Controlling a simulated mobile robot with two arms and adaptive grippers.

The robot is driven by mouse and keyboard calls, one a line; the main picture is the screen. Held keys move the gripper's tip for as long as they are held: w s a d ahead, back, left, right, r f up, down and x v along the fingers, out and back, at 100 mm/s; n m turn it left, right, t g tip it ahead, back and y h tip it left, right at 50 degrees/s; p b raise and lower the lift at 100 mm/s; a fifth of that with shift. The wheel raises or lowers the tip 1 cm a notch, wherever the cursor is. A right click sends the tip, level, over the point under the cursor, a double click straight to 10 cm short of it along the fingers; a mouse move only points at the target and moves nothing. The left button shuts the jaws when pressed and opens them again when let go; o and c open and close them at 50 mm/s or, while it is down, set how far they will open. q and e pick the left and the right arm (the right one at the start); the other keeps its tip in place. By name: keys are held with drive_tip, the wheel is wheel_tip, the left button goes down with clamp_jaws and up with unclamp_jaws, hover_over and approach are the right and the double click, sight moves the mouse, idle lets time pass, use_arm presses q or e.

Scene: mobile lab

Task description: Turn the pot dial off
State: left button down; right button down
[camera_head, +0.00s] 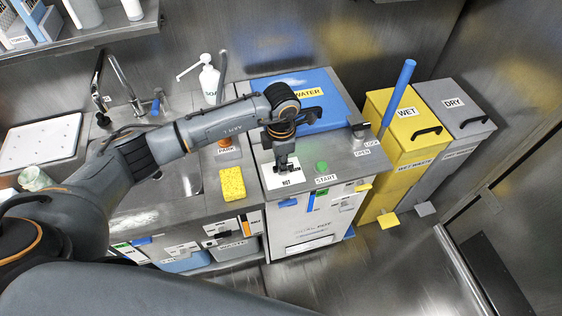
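A white card with a short, hard-to-read word, perhaps HOT or POT (290,181), lies on the steel top of the unit right of the sink. My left gripper (284,166) points down over the upper part of this card. A dial cannot be made out there; the gripper covers that spot. Whether its fingers touch anything is too small to tell, and so is their opening. My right gripper does not show.
A green START button (321,166) sits just right of the card, and a blue WATER lid (335,110) behind it. A yellow sponge (231,184) lies to the left. A blue upright handle (398,92) and a yellow WET bin (405,145) stand at right.

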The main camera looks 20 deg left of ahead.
use_arm(q)
drive_tip(key=shift+n, duration=0.3)
drive_tip(key=n+b, duration=0.1)
drive_tip(key=n, duration=0.3)
drive_tip(key=shift+s+d+n+b, duration=0.1)
drive_tip(key=shift+n+b, duration=0.2)
drive_tip(key=shift+b, duration=0.1)
drive_tip(key=n+b, duration=0.1)
drive_tip(key=n, duration=0.4)
drive_tip(key=shift+d, duration=0.15)
drive_tip(key=n, duration=0.4)
drive_tip(key=shift+d, duration=0.1)
drive_tip(key=shift+d+n, duration=0.1)
drive_tip(key=shift+n, duration=1.7)
drive_tip(key=c, duration=1.3)
unclamp_jaws()
